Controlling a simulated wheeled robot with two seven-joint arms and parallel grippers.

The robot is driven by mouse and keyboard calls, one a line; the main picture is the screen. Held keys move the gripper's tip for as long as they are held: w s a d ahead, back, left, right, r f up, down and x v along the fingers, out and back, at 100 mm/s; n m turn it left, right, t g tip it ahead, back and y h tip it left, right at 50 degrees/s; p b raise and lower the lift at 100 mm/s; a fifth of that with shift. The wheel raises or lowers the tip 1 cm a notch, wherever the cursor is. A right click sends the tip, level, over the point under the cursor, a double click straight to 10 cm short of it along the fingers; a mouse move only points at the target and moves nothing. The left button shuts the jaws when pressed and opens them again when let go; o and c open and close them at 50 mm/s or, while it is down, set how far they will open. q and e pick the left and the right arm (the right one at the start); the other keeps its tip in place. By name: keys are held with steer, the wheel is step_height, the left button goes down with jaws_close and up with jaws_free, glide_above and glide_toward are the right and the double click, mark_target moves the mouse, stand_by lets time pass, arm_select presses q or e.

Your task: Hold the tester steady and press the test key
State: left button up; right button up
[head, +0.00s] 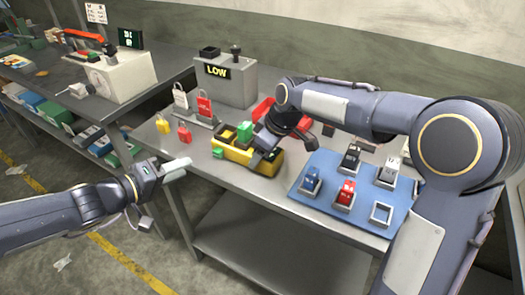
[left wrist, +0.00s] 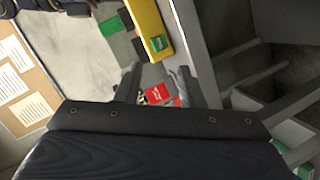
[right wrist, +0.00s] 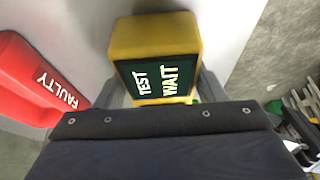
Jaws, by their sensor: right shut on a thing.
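I cannot tell which is the test key. In the right wrist view, the tester (right wrist: 155,35) has a dark screen (right wrist: 158,78) reading "TEST WAIT". My right gripper (head: 272,150) is shut on the tester. My left gripper (head: 165,190) is open and empty, left of the tester and off the bench's front edge. The left wrist view shows its fingers apart (left wrist: 158,88), with the tester (left wrist: 146,25) beyond.
A blue mat (head: 300,196) with several small units in holders lies at right. A grey box reading "LOW" (head: 226,82) stands behind. Red and yellow padlocks (head: 184,133) are at the bench's left. A red "FAULTY" bin (right wrist: 38,80) is beside the tester. The lower shelf is empty.

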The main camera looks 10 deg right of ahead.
arm_select(q)
jaws_close()
stand_by(1.5)
